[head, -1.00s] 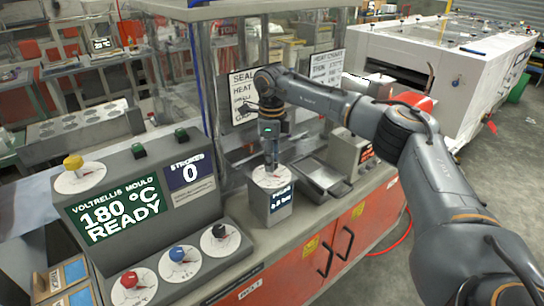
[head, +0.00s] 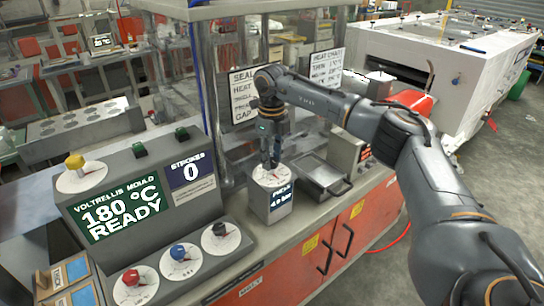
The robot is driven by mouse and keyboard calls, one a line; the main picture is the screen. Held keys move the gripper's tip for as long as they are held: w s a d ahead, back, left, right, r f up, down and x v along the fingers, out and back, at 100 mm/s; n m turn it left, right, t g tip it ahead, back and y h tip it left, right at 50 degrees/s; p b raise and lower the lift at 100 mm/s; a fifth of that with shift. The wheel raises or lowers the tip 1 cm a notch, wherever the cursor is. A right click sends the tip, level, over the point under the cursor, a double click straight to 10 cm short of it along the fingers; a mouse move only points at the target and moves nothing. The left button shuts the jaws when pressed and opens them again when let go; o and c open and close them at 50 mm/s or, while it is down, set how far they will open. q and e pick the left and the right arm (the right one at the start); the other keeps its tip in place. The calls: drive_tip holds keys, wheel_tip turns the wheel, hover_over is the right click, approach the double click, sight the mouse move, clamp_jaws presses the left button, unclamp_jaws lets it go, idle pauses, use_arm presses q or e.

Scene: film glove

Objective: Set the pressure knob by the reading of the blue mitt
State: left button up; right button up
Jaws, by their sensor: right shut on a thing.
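My right gripper (head: 271,163) points straight down over a grey box (head: 262,206) on the bench. It is shut on the knob at the centre of the box's white dial (head: 284,176); the knob is mostly hidden by the fingers. A small dark display (head: 281,197) on the box's front shows a reading in bar, too small to read surely. I cannot pick out a blue mitt. My left gripper is not in view.
The mould panel (head: 120,208) at left reads 180 °C READY, strokes 0. It has a yellow knob (head: 75,161), and red (head: 131,277), blue (head: 178,253) and black (head: 220,229) knobs below. A shallow metal tray (head: 322,178) lies right of the box.

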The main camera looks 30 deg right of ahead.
sight(272, 160)
drive_tip(key=o, duration=1.2)
drive_tip(key=shift+c, duration=0.2)
drive_tip(key=shift+r, duration=0.1)
wheel_tip(272, 160, up, 12)
drive_tip(key=shift+f, duration=0.2)
